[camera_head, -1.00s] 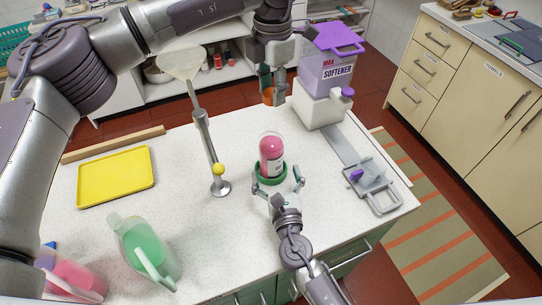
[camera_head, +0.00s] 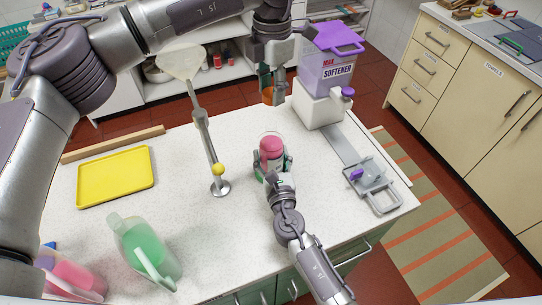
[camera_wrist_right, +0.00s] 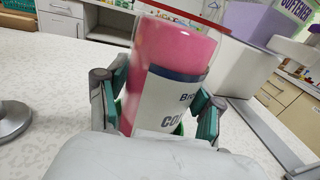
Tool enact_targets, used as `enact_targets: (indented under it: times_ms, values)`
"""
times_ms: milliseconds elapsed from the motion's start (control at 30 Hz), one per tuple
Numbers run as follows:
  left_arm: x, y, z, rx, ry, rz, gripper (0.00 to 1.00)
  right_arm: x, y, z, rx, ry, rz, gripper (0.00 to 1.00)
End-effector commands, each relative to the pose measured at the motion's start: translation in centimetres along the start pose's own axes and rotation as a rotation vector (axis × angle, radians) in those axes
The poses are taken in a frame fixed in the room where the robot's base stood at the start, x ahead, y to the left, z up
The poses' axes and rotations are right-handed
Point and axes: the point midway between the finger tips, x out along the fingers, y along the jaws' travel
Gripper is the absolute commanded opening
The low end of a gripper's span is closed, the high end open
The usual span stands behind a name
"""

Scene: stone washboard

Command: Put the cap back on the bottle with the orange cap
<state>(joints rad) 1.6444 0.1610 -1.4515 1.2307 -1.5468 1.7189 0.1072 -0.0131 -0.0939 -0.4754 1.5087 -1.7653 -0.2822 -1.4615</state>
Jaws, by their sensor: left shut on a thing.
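A clear bottle with pink contents and a white label (camera_head: 271,148) stands upright on the white counter, its top uncapped. It fills the middle of the right wrist view (camera_wrist_right: 170,65). A bit of green shows low behind it there, largely hidden. My right gripper (camera_head: 272,163) has one finger on each side of the bottle's lower part. In the wrist view its fingers (camera_wrist_right: 162,100) lie close to the bottle; whether they press on it I cannot tell. My left gripper (camera_head: 270,82) is shut on the orange cap (camera_head: 268,96), held behind and above the bottle.
A purple softener jug (camera_head: 328,72) on a white stand (camera_head: 318,105) is at the back right. A yellow tray (camera_head: 115,176), a green jug (camera_head: 147,245) and a grey washing device (camera_head: 373,180) flank clear counter.

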Motion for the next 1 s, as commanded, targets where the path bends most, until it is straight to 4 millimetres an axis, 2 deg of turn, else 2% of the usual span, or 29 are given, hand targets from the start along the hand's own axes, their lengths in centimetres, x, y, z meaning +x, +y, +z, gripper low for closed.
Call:
enact_targets:
  times_ms: [33,300,333,467,800,1000]
  values:
    - [0.0,0.0,0.0,0.0,0.0,0.0,0.27,0.0,0.0,0.0,0.0,0.0,0.0,0.52]
    - [0.0,0.0,0.0,0.0,0.0,0.0,0.27,0.0,0.0,0.0,0.0,0.0,0.0,0.07]
    - [0.0,0.0,0.0,0.0,0.0,0.0,0.27,0.0,0.0,0.0,0.0,0.0,0.0,0.04]
    - [0.5,0.0,0.0,0.0,0.002,-0.001,0.27,0.0,0.0,0.0,0.0,0.0,0.0,0.03]
    - [4.9,0.0,0.0,0.001,0.003,0.0,0.27,0.0,0.0,0.0,0.0,0.0,0.0,0.03]
    - [5.0,0.0,0.0,0.0,0.001,0.001,0.27,0.0,0.0,0.0,0.0,0.0,-0.001,0.03]
